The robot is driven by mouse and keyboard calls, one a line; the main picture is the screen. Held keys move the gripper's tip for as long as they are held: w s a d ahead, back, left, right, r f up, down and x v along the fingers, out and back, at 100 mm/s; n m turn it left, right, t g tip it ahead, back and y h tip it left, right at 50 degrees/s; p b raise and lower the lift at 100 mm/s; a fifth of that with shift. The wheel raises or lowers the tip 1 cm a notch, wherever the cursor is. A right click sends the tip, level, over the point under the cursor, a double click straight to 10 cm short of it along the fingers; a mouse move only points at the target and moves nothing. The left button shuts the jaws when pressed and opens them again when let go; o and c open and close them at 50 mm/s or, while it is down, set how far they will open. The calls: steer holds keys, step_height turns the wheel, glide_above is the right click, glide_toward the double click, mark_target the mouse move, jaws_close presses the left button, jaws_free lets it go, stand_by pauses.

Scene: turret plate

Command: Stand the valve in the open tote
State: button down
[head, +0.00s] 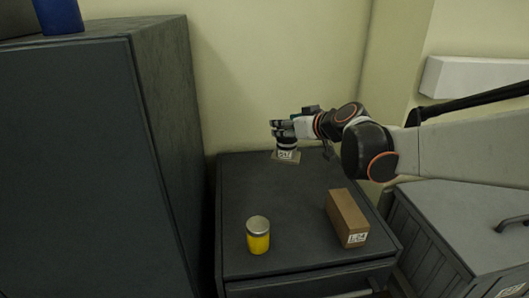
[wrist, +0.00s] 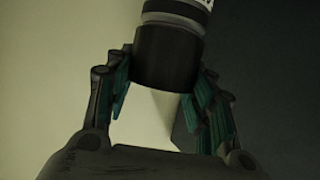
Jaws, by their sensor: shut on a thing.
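A black cylindrical piece with a white label (head: 287,154), apparently the valve, is at the far edge of the dark cabinet top, with a tan flat part at its base. My gripper (head: 284,129) reaches in from the right and is shut on its upper part. In the wrist view the black cylinder (wrist: 167,57) sits between both fingers of my gripper (wrist: 163,80), with a grey band and part of the label at the top edge. Whether its base touches the cabinet top I cannot tell. I see no open tote clearly in either view.
A yellow jar with a silver lid (head: 258,238) and a brown labelled box (head: 346,217) stand on the dark cabinet (head: 295,205). A taller dark cabinet (head: 85,150) rises at left, bearing a blue object (head: 58,15). A lower drawer unit (head: 460,230) stands at right. The middle top is clear.

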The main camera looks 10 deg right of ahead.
step_height(320, 180, down, 16)
steer(key=b, duration=0.1)
steer(key=shift+r, duration=0.15)
stand_by(0.3)
steer(key=c, duration=0.7)
jaws_free()
